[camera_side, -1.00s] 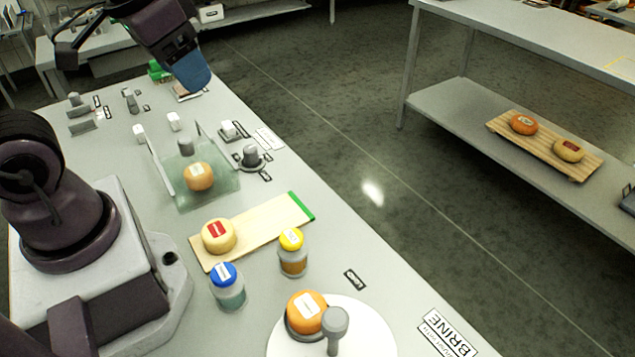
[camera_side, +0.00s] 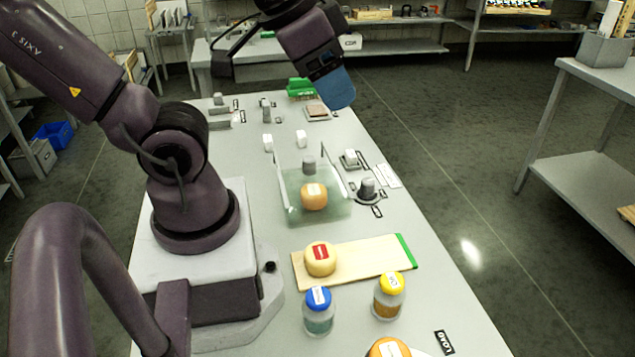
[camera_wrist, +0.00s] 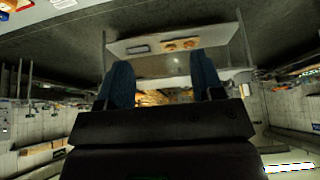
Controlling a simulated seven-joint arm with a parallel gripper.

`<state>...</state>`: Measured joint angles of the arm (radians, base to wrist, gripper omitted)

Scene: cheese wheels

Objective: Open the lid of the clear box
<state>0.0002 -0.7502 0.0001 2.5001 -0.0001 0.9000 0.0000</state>
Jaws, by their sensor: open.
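The clear box (camera_side: 294,211) is a see-through, greenish box on the table in the side view. An orange cheese wheel (camera_side: 314,197) with a pale label shows within its outline. A grey knob (camera_side: 309,164) shows at its far side; I cannot make out the lid's edges or whether the knob is on the lid. My gripper (camera_side: 335,92) has blue fingers and hangs high, toward the far right of the table, apart from the box. The wrist view shows both fingers spread with nothing between them (camera_wrist: 163,82); the box cannot be made out there.
A board (camera_side: 370,262) with a yellow cheese (camera_side: 320,259) lies nearer. A blue-capped jar (camera_side: 318,312) and a yellow-capped jar (camera_side: 389,296) stand before it. Grey fittings (camera_side: 367,190) stand right of the box; two white blocks (camera_side: 301,139) stand behind it. Air above the box is clear.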

